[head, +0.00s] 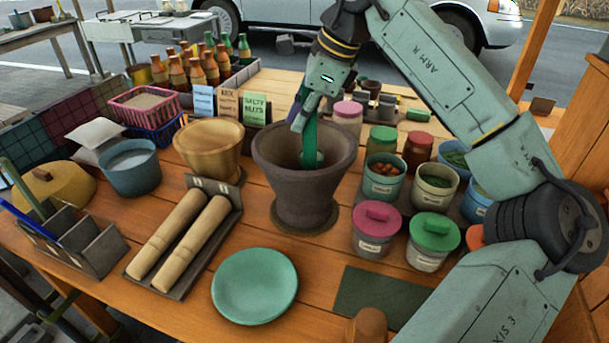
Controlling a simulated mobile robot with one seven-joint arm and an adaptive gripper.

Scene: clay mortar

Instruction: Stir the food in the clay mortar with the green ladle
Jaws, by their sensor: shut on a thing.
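The dark grey-brown clay mortar (305,195) stands upright on a round mat in the middle of the wooden table. My gripper (303,118) is above the mortar's far rim, shut on the green ladle (310,138). The ladle hangs down steeply into the mortar, and its bowl end (312,159) shows inside near the far inner wall. The food in the mortar cannot be made out; the near rim hides the bottom.
A wooden mortar (210,145) stands close left, with two pestles (180,235) on a rack. A green plate (254,286) lies in front. Lidded jars (376,228) and open pots crowd the right. Bottles (205,65) and signs stand behind.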

